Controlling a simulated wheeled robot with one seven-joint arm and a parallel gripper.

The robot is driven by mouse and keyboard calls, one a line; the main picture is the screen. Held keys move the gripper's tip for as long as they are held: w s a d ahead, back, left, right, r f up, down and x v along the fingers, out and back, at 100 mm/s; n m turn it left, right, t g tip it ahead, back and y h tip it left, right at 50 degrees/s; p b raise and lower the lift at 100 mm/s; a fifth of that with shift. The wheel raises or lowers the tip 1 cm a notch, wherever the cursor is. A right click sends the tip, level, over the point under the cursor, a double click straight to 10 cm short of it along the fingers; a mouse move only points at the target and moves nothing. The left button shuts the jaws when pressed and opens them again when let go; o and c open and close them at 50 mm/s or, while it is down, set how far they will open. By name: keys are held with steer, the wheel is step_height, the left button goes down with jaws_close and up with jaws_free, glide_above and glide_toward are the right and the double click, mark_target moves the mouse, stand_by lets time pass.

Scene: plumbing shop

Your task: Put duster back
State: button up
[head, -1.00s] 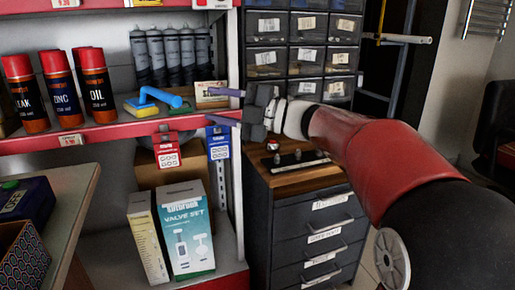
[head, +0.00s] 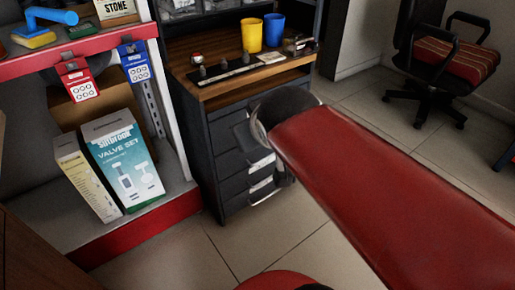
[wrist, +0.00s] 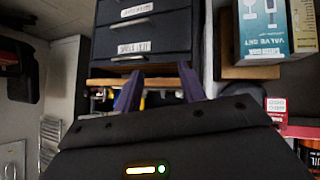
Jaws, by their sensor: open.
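A blue-handled tool with a yellow pad (head: 40,30) lies on the red-edged shelf (head: 65,50), at the top left of the head view. It may be the duster, but I cannot confirm this. My gripper shows in the wrist view with two purple fingers (wrist: 160,86) apart and nothing visible between them. The wrist view is upside down and faces the dark drawer cabinet (wrist: 145,35). In the head view my red arm hides most of the gripper, which is in front of the cabinet and well right of the tool.
The cabinet's wooden top (head: 225,88) holds a yellow cup (head: 251,36), a blue cup (head: 273,30) and a dark strip (head: 228,73). A valve set box (head: 125,165) stands on the lower shelf. An office chair (head: 445,60) is at the back right. Floor is clear between.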

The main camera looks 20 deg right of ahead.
steer(key=s+a+f+m+g+y, duration=0.1)
steer(key=s+a+f+g, duration=0.1)
steer(key=s+f+g, duration=0.2)
steer(key=s+f, duration=0.3)
steer(key=s, duration=0.2)
steer(key=shift+s+a+m+y, duration=0.25)
steer(key=shift+a+m+y, duration=0.05)
steer(key=shift+a, duration=0.05)
steer(key=shift+r, duration=0.1)
step_height(320, 180, up, 6)
steer(key=p, duration=0.6)
steer(key=shift+r+p, duration=0.25)
steer(key=shift+p, duration=0.05)
